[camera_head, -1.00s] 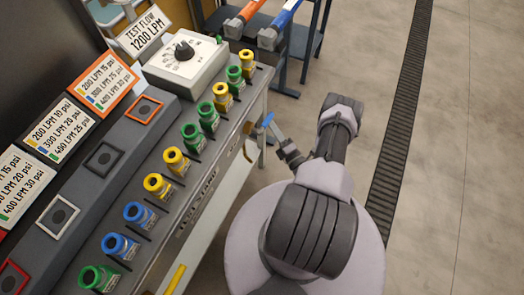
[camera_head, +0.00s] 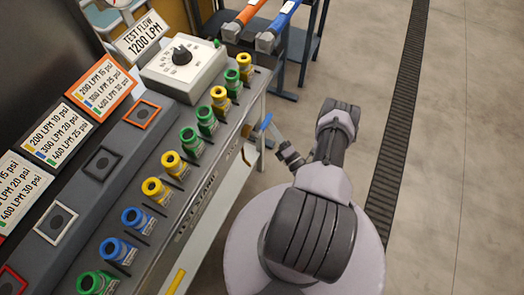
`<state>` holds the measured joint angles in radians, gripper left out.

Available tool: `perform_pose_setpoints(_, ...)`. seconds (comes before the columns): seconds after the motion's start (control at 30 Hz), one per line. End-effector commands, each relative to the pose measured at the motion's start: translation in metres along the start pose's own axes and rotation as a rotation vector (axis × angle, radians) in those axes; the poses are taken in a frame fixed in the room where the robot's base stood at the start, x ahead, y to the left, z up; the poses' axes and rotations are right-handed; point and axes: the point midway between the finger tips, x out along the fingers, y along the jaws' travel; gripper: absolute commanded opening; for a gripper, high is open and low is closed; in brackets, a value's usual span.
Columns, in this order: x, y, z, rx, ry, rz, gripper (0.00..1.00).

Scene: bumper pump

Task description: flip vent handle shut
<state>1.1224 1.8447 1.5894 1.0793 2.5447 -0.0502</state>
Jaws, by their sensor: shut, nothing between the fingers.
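A small blue handle (camera_head: 266,121) sticks out from the front right corner of the test bench; it looks like the vent handle. It points up and outward at a slant. My gripper (camera_head: 274,130) is shut and empty, with its thin grey fingertips close beside the lower right of the blue handle. I cannot tell whether they touch it. My arm's dark wrist sits just behind the fingers. The handle's pivot and valve body are mostly hidden under the bench edge.
The bench top (camera_head: 185,205) carries a row of green, yellow and blue nozzles and a flow dial box (camera_head: 183,70). A yellow bar (camera_head: 174,281) sits low on the bench front. A blue-framed cart (camera_head: 300,45) stands behind. Open floor (camera_head: 470,150) lies right.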

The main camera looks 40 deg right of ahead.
Motion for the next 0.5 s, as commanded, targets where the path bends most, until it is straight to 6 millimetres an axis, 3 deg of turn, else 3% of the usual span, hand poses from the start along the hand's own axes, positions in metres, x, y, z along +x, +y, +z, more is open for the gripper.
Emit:
perform_pose_setpoints(0.2, -0.015, -0.043, -0.016, 0.003, 0.006, 0.002, 0.0)
perform_pose_setpoints(0.5, -0.073, -0.071, 0.008, 0.001, 0.003, 0.001, 0.0)
